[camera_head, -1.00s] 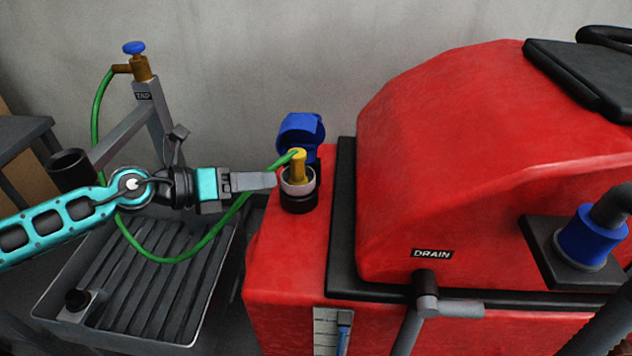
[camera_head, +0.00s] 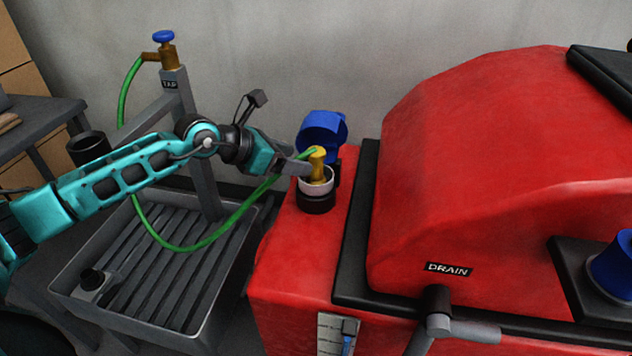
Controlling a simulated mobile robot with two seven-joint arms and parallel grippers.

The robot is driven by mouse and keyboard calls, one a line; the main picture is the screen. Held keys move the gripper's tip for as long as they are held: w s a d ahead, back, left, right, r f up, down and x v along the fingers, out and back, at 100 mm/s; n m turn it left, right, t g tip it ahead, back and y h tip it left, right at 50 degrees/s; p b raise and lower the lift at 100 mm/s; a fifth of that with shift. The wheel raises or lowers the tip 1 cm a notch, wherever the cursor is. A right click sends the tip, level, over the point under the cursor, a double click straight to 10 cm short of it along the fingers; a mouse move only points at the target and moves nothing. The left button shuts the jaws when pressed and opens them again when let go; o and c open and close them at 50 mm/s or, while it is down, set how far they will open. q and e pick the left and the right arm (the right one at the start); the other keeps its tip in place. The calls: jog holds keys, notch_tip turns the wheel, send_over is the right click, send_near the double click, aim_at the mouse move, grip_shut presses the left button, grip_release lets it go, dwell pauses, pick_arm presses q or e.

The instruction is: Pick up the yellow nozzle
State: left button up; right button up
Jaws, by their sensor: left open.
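The yellow nozzle (camera_head: 317,165) stands in a white-rimmed filler opening (camera_head: 316,187) on top of the red scrubber machine (camera_head: 300,250). The green hose (camera_head: 180,248) runs from the brass tap (camera_head: 168,55) down over the drain tray and up to the nozzle's top. My left gripper (camera_head: 303,167) is open, with its fingers at the left side of the nozzle, near its upper part. I cannot tell whether they touch it or go around it. My right gripper is not in view.
A blue flip cap (camera_head: 322,135) stands open right behind the nozzle. A grey slatted tray (camera_head: 90,262) and the tap's post (camera_head: 178,105) are on the left. The machine's red hood (camera_head: 500,170) rises on the right. The red top left of the opening is clear.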

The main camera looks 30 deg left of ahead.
aim_at(310, 161)
pick_arm(q)
jog(key=shift+x, duration=2.85)
jog(key=shift+r, duration=0.1)
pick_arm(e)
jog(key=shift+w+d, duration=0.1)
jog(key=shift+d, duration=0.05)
pick_arm(q)
jog(key=shift+c, duration=0.4)
jog(key=shift+r, duration=0.1)
jog(key=c, duration=0.9)
